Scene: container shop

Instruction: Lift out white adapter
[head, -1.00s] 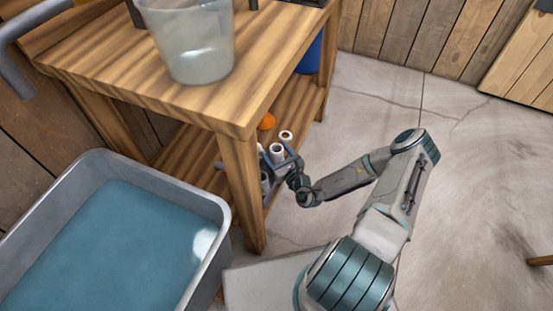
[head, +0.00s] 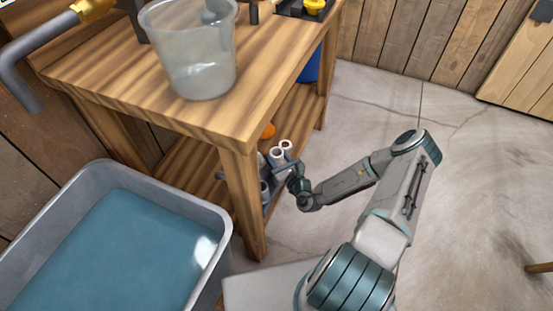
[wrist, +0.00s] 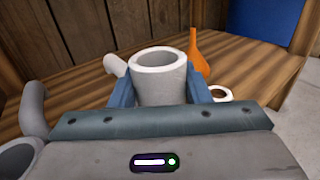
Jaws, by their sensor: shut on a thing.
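The white adapter (wrist: 160,75) is a short, thick-walled, open-topped tube. It stands upright between the two blue fingers of my gripper (wrist: 161,92) in the wrist view. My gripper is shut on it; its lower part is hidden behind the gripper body.
A second white ring-topped piece (wrist: 220,93) stands close on the right. An orange funnel-like thing (wrist: 200,52) is behind. Grey pipe pieces (wrist: 32,108) are at the left. The table leg (head: 243,200) and tabletop (head: 150,95) hem in the arm. A water-filled tub (head: 215,215) stands left.

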